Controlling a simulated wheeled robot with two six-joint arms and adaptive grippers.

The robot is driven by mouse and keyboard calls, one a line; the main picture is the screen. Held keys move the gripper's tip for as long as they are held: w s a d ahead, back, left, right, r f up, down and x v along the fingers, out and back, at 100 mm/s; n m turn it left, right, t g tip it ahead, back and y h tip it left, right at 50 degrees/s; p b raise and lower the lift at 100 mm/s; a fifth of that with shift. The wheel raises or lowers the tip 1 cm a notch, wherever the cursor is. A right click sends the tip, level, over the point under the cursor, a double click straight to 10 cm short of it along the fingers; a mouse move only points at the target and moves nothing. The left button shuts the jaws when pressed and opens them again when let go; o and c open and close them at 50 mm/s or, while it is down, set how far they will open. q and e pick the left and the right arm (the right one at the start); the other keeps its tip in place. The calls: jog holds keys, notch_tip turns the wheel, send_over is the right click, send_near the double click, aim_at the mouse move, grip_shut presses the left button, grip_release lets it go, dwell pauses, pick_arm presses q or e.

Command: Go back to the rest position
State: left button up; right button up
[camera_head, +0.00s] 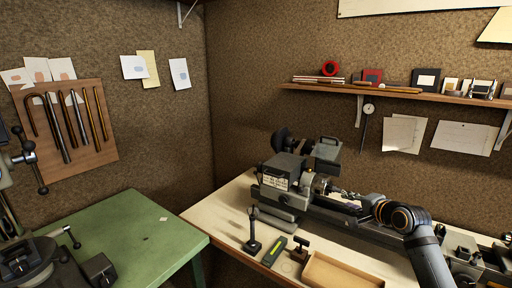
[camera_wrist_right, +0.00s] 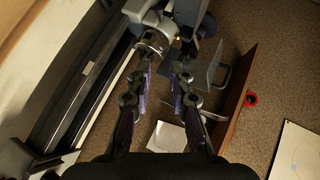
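My right gripper (camera_head: 338,191) reaches in from the right in the head view, over the lathe and close to the chuck. Its two fingers (camera_wrist_right: 166,80) are apart in the right wrist view, with nothing between them. The grey lathe (camera_head: 290,170) stands on the pale workbench. Its chuck (camera_wrist_right: 152,42) shows just ahead of the fingers in the wrist view. I cannot tell from these views how much gap there is between fingers and chuck. My left gripper is in neither view.
A wooden tray (camera_head: 322,283), a green-faced tool (camera_head: 276,250) and a dark upright stand (camera_head: 252,243) are at the bench's front. A wall shelf (camera_head: 400,95) holds a red ring (camera_head: 329,68) and small items. A green table (camera_head: 140,235) stands left, with machinery at its left end.

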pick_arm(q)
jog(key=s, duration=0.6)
pick_arm(e)
jog(key=s+a+f+n+g+h, duration=0.1)
jog(key=s+a+f+n+g, duration=0.25)
jog(key=s+f, duration=0.65)
jog(key=s+a+f+n+g+h, duration=0.15)
jog(key=s+a+f+n, duration=0.3)
jog(key=s+f, duration=0.5)
jog(key=s+d+f+n+g+h, duration=0.1)
jog(key=s+f+n+g, duration=0.15)
jog(key=s, duration=0.85)
jog(key=s+d+f+n+g+h, duration=0.1)
jog(key=s+f+n+g, duration=0.15)
jog(key=s, duration=0.75)
notch_tip(320, 180, down, 30)
jog(key=s+d+b, duration=0.2)
jog(key=b, duration=0.3)
pick_arm(q)
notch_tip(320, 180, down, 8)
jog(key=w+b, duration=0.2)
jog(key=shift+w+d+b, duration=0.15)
jog(key=shift+b, duration=0.25)
pick_arm(e)
jog(key=s+d+f+g, duration=0.1)
jog(key=s+f, duration=1.7)
jog(key=f, duration=0.1)
jog(key=shift+s+d+f+g, duration=0.15)
jog(key=shift+s+f+g, duration=0.15)
jog(key=shift+f+g, duration=0.1)
